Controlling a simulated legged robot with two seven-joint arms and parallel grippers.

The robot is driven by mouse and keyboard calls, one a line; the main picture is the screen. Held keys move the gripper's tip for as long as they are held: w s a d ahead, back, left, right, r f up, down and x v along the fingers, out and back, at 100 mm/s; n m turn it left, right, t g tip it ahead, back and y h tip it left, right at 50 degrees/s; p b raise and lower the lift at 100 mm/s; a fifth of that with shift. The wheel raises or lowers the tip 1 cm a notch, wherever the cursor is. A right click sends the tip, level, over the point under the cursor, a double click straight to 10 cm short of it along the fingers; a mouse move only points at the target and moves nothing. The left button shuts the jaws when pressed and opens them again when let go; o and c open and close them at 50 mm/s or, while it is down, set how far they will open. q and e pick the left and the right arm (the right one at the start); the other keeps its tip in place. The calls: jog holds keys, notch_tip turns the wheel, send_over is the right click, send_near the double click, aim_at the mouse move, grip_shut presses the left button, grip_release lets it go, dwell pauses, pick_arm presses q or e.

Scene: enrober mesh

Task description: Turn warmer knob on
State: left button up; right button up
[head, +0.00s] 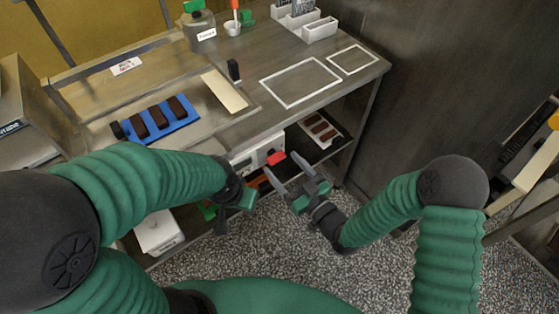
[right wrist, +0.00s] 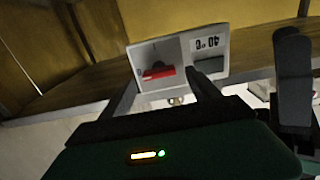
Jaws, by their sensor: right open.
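The warmer's white control panel (head: 243,163) is at the front of the workbench, under its top. Its red knob (head: 276,157) shows near the tips of my right gripper (head: 281,166). The right wrist view shows the panel with the red knob (right wrist: 159,72), its bar lying roughly level, and a small display (right wrist: 207,43). My right gripper is open and empty, with its fingers pointing at the panel; a gap to the knob seems to remain. My left gripper (head: 238,197) is low beside the bench front, left of the right one; its fingers are unclear.
On the steel bench (head: 215,130) lie a blue mat (head: 157,118) with dark bars, a cream scraper (head: 224,91) and white-framed outlines (head: 300,82). A tray of dark pieces (head: 320,130) is on the lower shelf. A white box (head: 158,234) sits below left.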

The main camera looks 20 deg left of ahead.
aim_at(275, 157)
jog(key=shift+x, duration=1.4)
jog(key=c, duration=1.4)
jog(key=shift+o, duration=0.2)
jog(key=shift+d+m, duration=0.1)
jog(key=shift+m, duration=0.3)
jog(key=m, duration=0.3)
jog(key=shift+w+m+p, duration=0.1)
jog(key=shift+m+p, duration=0.3)
jog(key=m+p, duration=0.1)
jog(key=m, duration=0.4)
jog(key=shift+w+d+f, duration=0.1)
jog(key=shift+d, duration=0.05)
jog(key=m, duration=0.4)
jog(key=shift+f+m, duration=0.15)
jog(key=shift+m, duration=0.25)
jog(key=shift+f+m, duration=0.1)
jog(key=shift+m, duration=1.6)
